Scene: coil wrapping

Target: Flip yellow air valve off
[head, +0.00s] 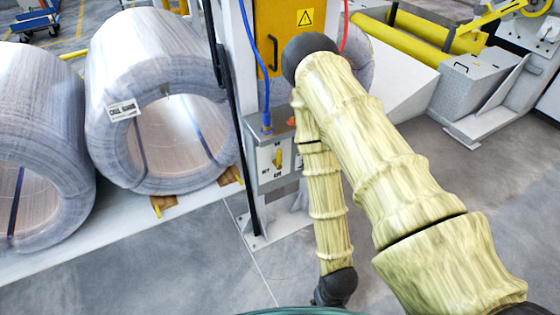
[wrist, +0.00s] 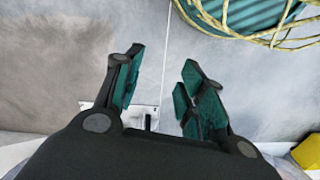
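The yellow air valve (head: 277,160) is a small yellow handle on the front of a grey box (head: 266,178) on the post, in the head view. Its handle looks roughly upright. A blue hose (head: 262,85) enters the top of the box. My gripper hangs low at the end of my arm, below and to the right of the valve; its fingers are hidden in the head view. In the wrist view my gripper (wrist: 158,92) is open, with two teal-padded fingers apart and nothing between them. The valve is not identifiable in the wrist view.
Two wrapped coils (head: 165,55) lie on a pale platform (head: 120,222) to the left. A yellow cabinet (head: 283,40) with a warning sign and a red hose (head: 344,28) stand behind my arm.

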